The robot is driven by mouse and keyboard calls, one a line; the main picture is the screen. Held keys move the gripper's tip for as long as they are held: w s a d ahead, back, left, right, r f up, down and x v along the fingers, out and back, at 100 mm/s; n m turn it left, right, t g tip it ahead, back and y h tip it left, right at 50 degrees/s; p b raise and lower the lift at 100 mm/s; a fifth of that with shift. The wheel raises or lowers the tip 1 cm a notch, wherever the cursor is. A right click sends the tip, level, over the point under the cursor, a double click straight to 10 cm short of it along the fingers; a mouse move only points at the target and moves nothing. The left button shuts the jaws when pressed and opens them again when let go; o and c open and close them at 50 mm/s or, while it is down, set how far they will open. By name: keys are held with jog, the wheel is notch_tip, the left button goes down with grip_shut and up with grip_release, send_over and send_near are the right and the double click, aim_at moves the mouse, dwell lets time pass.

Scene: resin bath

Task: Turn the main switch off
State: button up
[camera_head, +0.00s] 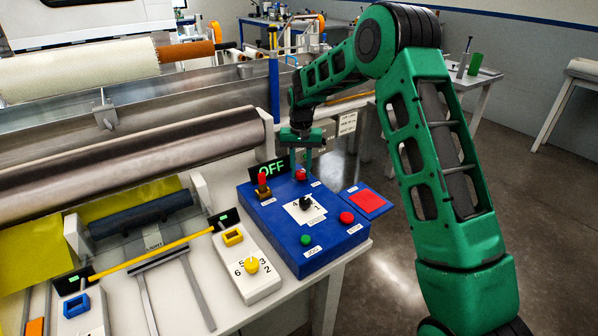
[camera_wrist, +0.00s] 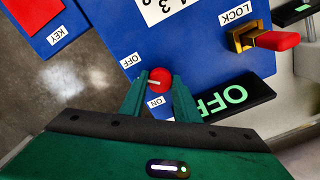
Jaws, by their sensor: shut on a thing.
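The main switch is a round red knob (camera_head: 300,175) at the back of the blue control box (camera_head: 275,217). The wrist view shows the red knob (camera_wrist: 161,77) with a white mark on its face, beside labels reading OFF and ON. My gripper (camera_head: 301,171) reaches down onto the knob from above. In the wrist view my gripper's green fingers (camera_wrist: 159,83) are shut on it, one on each side. A black display (camera_wrist: 236,98) next to the knob reads OFF in green; it also shows in the head view (camera_head: 270,169).
The box also carries a red-handled lock (camera_head: 263,187), a black numbered dial (camera_head: 305,203), a red button (camera_head: 346,217) and a green button (camera_head: 305,239). A red square pad (camera_head: 367,201) lies to the right. A metal roller (camera_head: 130,165) stands close on the left.

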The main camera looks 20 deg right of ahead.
aim_at(300, 172)
jog(key=shift+w+r+m, duration=0.1)
jog(key=shift+m, duration=0.7)
jog(key=o, duration=1)
jog(key=shift+o, duration=0.2)
notch_tip(300, 172, up, 11)
